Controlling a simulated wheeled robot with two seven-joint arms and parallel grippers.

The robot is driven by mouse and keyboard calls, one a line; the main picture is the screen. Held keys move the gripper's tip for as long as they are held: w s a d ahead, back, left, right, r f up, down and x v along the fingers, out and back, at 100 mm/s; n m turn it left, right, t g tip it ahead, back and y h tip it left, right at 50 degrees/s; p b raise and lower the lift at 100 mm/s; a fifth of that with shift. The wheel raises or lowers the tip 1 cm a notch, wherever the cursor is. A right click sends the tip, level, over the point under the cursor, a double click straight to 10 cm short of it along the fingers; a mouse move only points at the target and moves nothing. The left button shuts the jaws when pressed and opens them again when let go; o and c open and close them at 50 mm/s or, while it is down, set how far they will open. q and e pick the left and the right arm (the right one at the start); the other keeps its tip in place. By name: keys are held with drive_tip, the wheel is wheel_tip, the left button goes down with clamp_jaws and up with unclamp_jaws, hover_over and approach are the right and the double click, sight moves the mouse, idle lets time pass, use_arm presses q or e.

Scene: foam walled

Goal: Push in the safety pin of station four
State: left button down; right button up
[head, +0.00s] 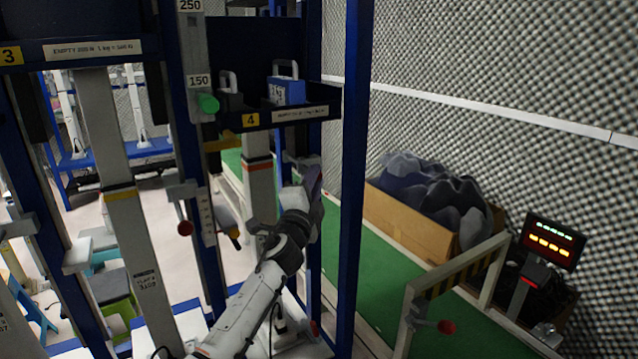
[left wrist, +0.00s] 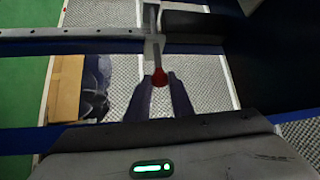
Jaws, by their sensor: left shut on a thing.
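Station four shows by its yellow number 4 label (head: 250,120) on a dark shelf between blue posts. My left gripper (head: 314,178) is beside the blue post under that shelf, its fingers pointing up. In the left wrist view a red knob (left wrist: 159,77) of the safety pin sits between the tips of my left gripper (left wrist: 160,88), which is shut on it. The pin's grey stem and bracket (left wrist: 152,48) run from the knob to a dark rail. In the head view my gripper hides this knob. How deep the pin sits cannot be told. My right gripper is not in view.
A blue weight (head: 286,90) stands on the station four shelf. Another red knob (head: 185,228) is on the post to the left. A blue upright (head: 352,180) stands close right of my arm. A gate (head: 455,275), a box of dark lumps (head: 410,222) and a display (head: 553,243) are at right.

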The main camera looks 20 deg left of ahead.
use_arm(q)
drive_tip(key=shift+a+r, duration=0.1)
drive_tip(key=shift+a, duration=0.1)
drive_tip(key=c, duration=1.5)
unclamp_jaws()
drive_tip(key=shift+w, duration=0.1)
drive_tip(key=shift+c, duration=0.2)
drive_tip(key=v, duration=1)
drive_tip(key=shift+p, duration=0.45)
